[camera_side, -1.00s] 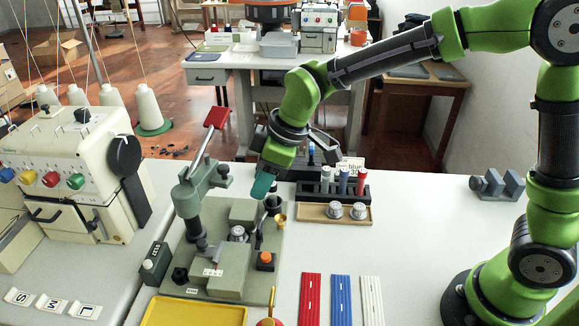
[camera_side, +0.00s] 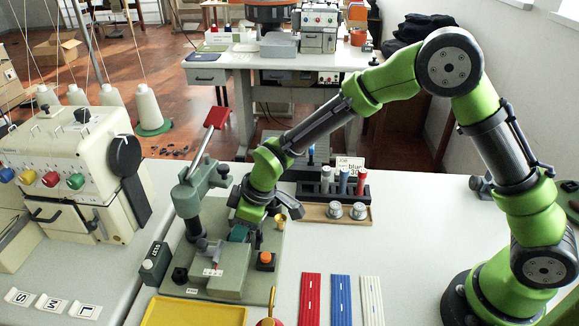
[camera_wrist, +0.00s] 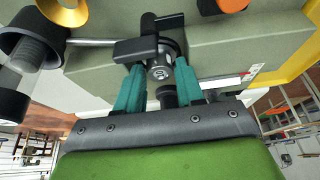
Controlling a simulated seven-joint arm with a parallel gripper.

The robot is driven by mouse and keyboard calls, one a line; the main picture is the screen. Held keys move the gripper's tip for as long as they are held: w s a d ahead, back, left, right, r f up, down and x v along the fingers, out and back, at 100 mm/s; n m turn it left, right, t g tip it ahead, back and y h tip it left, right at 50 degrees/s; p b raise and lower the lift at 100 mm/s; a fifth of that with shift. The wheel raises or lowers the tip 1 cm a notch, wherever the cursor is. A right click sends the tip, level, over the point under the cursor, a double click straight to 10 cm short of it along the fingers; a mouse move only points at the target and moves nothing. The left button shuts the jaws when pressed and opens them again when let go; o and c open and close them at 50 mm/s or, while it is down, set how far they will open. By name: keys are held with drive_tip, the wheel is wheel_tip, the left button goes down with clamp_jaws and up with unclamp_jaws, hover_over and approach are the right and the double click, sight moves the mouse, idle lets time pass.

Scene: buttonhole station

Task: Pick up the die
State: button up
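The die (camera_wrist: 160,72) is a small silver round metal piece in a dark holder on the green-grey buttonhole machine (camera_side: 250,215). In the side view my gripper hides it. My gripper (camera_side: 239,234) is low over the machine's middle, pointing down. In the wrist view my gripper (camera_wrist: 159,78) has its two teal fingers on either side of the die, with small gaps seeming to show beside it. The fingers look open around the die, not clamped on it.
Two more silver dies (camera_side: 346,211) sit on a wooden tray right of the machine, before a black rack (camera_side: 332,190). A red-handled lever (camera_side: 208,145) rises at the machine's left. An orange button (camera_side: 265,257) is close on the right. A yellow tray (camera_side: 195,312) lies in front.

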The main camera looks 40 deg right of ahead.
drive_tip(key=shift+w+f, duration=0.1)
drive_tip(key=shift+f, duration=0.15)
clamp_jaws()
